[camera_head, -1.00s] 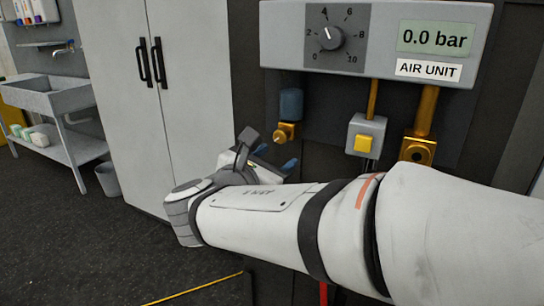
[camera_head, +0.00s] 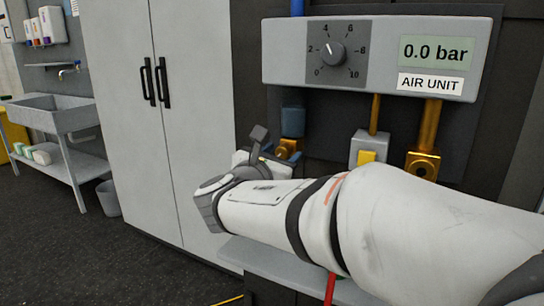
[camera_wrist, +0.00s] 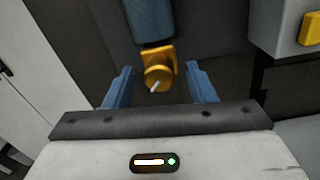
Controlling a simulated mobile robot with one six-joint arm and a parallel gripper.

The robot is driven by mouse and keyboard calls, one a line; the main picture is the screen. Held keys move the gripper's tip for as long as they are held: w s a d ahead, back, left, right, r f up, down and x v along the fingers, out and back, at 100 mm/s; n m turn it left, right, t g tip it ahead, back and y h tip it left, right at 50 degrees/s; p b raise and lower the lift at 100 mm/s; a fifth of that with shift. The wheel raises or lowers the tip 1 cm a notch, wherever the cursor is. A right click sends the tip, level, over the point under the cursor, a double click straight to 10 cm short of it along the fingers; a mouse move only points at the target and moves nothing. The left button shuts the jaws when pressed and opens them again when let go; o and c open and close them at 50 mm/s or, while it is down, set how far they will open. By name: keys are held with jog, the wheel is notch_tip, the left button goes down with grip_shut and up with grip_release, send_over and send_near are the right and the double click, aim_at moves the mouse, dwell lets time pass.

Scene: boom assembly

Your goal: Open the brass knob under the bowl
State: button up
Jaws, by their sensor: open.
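The brass knob (camera_wrist: 158,78) sits under the blue bowl (camera_wrist: 148,22) in the wrist view, with a pale mark across its face. In the head view the bowl (camera_head: 293,121) hangs below the air unit, and the knob (camera_head: 287,147) is partly hidden behind my wrist. My gripper (camera_wrist: 160,76) is open. Its two blue fingers stand to the left and right of the knob with a gap on both sides. I cannot tell whether the fingertips reach as far as the knob.
The air unit (camera_head: 380,92) has a dial (camera_head: 331,54) and reads 0.0 bar. A grey box with a yellow button (camera_head: 367,157) and a brass fitting (camera_head: 423,164) hang to the right. A grey ledge (camera_head: 250,255) lies below my arm. A cabinet (camera_head: 190,110) stands left.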

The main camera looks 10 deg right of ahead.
jog(key=c, duration=1)
jog(key=shift+o, duration=0.2)
